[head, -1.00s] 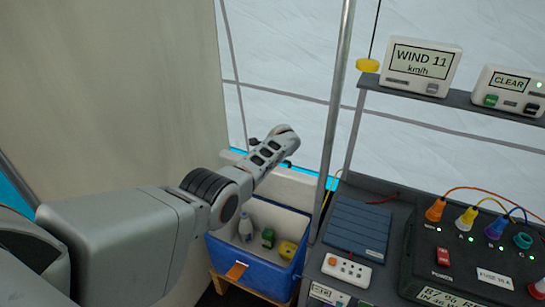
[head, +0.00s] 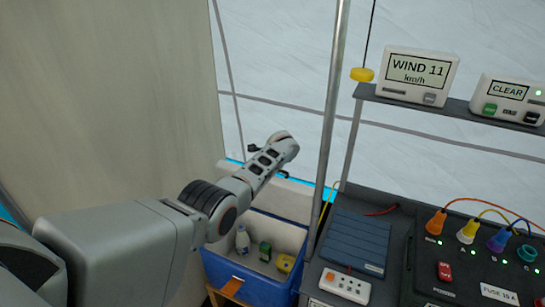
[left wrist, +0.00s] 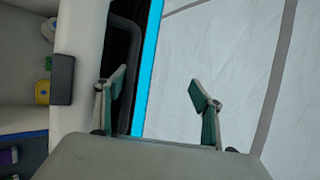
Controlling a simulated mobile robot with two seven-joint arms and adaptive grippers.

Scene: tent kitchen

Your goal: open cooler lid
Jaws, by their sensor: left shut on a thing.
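The blue cooler (head: 245,281) stands low, beyond my left arm, with its top open and its white inside showing. Its pale lid (head: 293,197) is raised, tilted up at the back edge. It also shows in the left wrist view as a white panel (left wrist: 84,40) with a dark latch piece (left wrist: 62,80) and a black handle bar (left wrist: 125,45). My right gripper is not in view.
A white bottle (head: 242,241), a green carton (head: 265,251) and a yellow item (head: 285,263) sit in the cooler. A metal pole (head: 329,120) and an equipment bench with a blue panel (head: 356,242) stand close on the right. A tent wall (head: 110,100) is on the left.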

